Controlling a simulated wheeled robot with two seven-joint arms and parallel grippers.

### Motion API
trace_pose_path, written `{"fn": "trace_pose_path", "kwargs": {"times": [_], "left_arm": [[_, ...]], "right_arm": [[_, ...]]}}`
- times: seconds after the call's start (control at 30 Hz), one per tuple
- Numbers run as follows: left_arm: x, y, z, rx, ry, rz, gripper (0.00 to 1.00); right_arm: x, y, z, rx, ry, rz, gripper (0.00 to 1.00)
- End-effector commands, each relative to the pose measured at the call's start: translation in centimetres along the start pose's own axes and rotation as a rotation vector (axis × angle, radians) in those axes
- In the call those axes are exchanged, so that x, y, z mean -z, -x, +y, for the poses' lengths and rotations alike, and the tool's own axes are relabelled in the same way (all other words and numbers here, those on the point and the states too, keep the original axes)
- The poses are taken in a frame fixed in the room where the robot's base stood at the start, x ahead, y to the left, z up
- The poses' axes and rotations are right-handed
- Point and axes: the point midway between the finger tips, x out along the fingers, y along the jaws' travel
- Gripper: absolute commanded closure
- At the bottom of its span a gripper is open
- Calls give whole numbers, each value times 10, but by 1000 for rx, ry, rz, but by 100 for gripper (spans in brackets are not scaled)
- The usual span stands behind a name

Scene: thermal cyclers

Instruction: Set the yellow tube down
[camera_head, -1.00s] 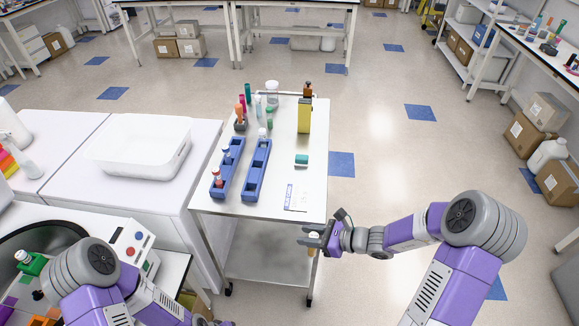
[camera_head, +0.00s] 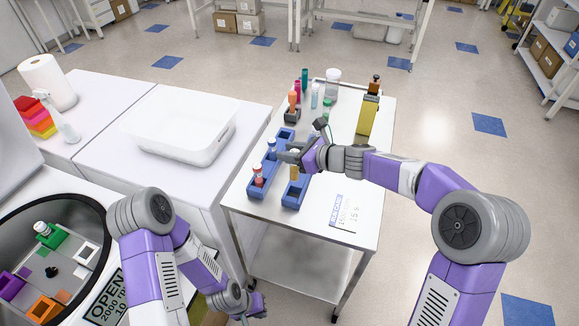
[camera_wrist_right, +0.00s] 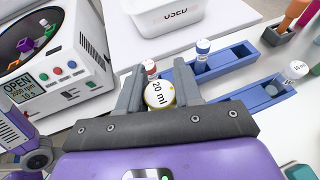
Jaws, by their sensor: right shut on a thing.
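The yellow tube (camera_head: 294,166) is upright in my right gripper (camera_head: 290,157), whose fingers are shut around it. In the right wrist view its white "20 ml" cap (camera_wrist_right: 159,94) with a yellow ring sits between the two fingers. The tube is over the near part of the right blue rack (camera_head: 293,199); I cannot tell whether its lower end is inside a slot. The left blue rack (camera_head: 254,192) holds a red tube (camera_head: 258,176) and a blue-ringed tube (camera_head: 271,147). My left gripper (camera_head: 248,306) is low beside the cart, its jaw state unclear.
The white cart top (camera_head: 300,226) has a printed label card (camera_head: 345,214) at the front. Coloured tubes and a yellow box (camera_head: 367,116) stand at the back. A white basin (camera_head: 180,135) is on the left counter. An open centrifuge (camera_head: 52,262) is at lower left.

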Motion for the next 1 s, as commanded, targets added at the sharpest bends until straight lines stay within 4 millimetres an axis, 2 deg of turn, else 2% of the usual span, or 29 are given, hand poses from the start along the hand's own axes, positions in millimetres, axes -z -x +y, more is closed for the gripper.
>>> {"fn": "trace_pose_path", "kwargs": {"times": [0.03,0.1,0.33,0.6,1.0], "left_arm": [[0,-7,-3,0,0,-1,100],[0,-13,-5,0,0,-1,100],[1,-23,-9,0,0,-1,100],[2,-41,-15,0,0,-1,100],[2,-43,-16,0,0,0,100]], "right_arm": [[12,-5,0,-1,-3,3,95],[25,-10,0,-1,-5,4,95],[47,-19,0,0,-4,3,95],[85,-35,0,-1,-3,3,95],[89,-36,0,0,-2,2,95]]}}
